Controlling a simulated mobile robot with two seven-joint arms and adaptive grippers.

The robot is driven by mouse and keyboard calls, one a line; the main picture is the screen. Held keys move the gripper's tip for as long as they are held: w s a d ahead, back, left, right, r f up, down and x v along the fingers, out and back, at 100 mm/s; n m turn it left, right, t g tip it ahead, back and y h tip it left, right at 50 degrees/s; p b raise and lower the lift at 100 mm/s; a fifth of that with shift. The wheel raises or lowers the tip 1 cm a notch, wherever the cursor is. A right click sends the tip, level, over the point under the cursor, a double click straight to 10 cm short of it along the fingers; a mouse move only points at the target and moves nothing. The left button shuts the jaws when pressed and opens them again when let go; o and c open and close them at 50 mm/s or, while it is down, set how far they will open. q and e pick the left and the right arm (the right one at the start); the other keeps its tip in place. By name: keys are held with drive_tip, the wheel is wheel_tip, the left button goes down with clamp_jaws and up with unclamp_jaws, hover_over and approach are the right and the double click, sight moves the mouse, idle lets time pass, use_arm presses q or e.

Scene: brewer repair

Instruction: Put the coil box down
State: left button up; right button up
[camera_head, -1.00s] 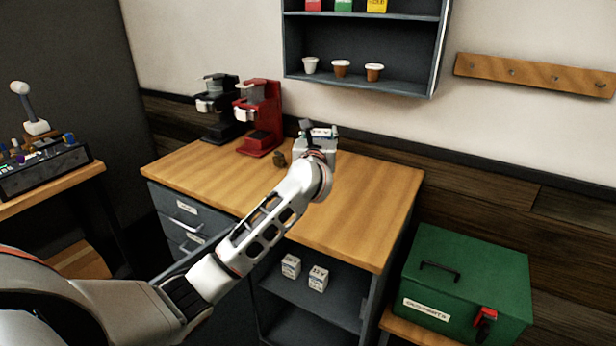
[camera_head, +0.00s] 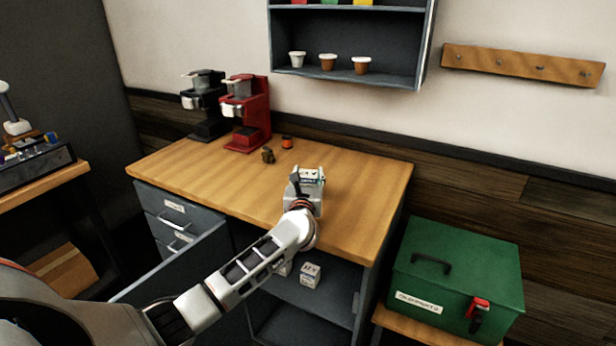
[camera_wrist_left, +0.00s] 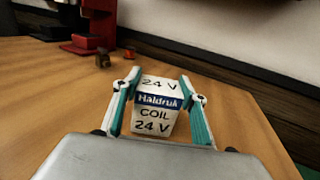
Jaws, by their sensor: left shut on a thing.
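The coil box (camera_wrist_left: 155,108) is a small white carton with a blue band, marked "Haldruk COIL 24 V". My left gripper (camera_wrist_left: 160,82) is shut on it, a teal-lined finger on each side. In the head view the box (camera_head: 312,175) shows small at the end of my left gripper (camera_head: 306,182), over the right part of the wooden worktop (camera_head: 222,188). The box looks upright and close to the wood; I cannot tell whether its base touches. My right gripper is not in view.
A red brewer (camera_head: 247,115) and a black brewer (camera_head: 204,105) stand at the back left. A small brown object (camera_head: 268,155) and an orange-and-black piece (camera_head: 287,142) lie near them. Similar white boxes (camera_head: 310,274) sit on the shelf below. The worktop around the gripper is clear.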

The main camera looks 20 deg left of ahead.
use_arm(q)
drive_tip(key=shift+f, duration=0.2)
drive_tip(key=o, duration=1.2)
drive_tip(key=shift+o, duration=0.2)
drive_tip(key=shift+r, duration=0.1)
